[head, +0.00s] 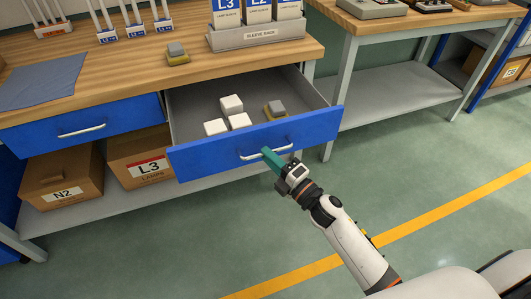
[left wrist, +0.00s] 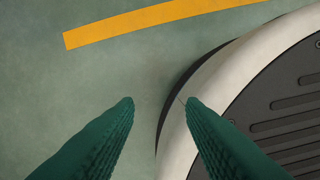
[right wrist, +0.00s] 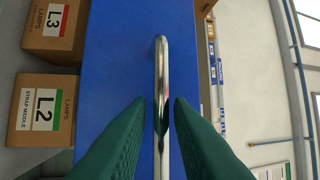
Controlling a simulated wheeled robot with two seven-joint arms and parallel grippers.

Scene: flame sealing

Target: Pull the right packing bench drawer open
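The right packing bench drawer (head: 215,158) has a blue front and stands pulled out from under the wooden bench top, its grey inside showing. Its silver bar handle (head: 268,153) is on the front. My right gripper (head: 268,154) is at the handle. In the right wrist view its green fingers (right wrist: 160,101) are on either side of the handle (right wrist: 161,70), with narrow blue gaps between finger and bar. My left gripper (left wrist: 160,101) is open and empty over the floor, beside my own base; it is outside the head view.
The drawer holds white blocks (head: 231,103) and a yellow-grey sponge-like block (head: 275,108). A shut blue drawer (head: 85,126) is to the left. Cardboard boxes (head: 140,158) sit on the shelf below. A second bench (head: 400,35) stands right. The floor in front is clear.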

